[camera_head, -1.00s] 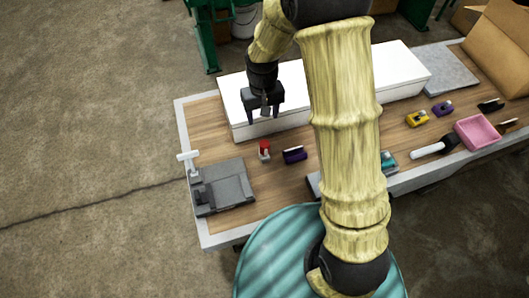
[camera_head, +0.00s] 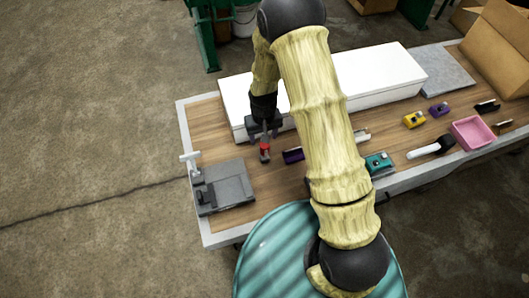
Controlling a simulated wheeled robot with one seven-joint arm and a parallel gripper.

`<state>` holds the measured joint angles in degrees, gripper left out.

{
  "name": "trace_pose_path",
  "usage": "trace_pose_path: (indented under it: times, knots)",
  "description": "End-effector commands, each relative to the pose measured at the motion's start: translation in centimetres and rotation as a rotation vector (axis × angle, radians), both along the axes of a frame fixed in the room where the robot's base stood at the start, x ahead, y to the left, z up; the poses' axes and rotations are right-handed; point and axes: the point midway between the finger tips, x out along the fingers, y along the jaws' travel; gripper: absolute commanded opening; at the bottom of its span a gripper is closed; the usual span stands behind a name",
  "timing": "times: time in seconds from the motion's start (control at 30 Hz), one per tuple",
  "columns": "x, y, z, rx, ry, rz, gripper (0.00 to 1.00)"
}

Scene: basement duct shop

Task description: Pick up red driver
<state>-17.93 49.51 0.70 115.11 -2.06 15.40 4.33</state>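The red driver (camera_head: 264,150) is a small piece with a red top and a greyish lower part on the wooden bench, in front of the long white box. My gripper (camera_head: 264,139) is right at it, pointing down, with its dark fingers apart on either side of the red top as seen from here. I cannot tell whether the fingers touch it or are slightly above or behind it. The gripper looks open.
A purple and black item (camera_head: 292,155) lies close to the right of the driver. A grey vise-like block (camera_head: 228,187) sits front left. The white box (camera_head: 375,78) stands behind. A teal item (camera_head: 379,163), hammer (camera_head: 430,147) and pink tray (camera_head: 473,133) are to the right.

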Motion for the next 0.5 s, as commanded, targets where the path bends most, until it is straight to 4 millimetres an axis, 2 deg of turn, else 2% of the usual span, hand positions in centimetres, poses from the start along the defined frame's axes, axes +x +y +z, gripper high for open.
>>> trace_pose_path:
  times: [0.2,0.5]
  knots:
    - [0.0,0.0,-1.9,0.0,0.001,0.0,0.58]
    - [0.0,0.0,-2.1,0.0,-0.001,0.0,0.58]
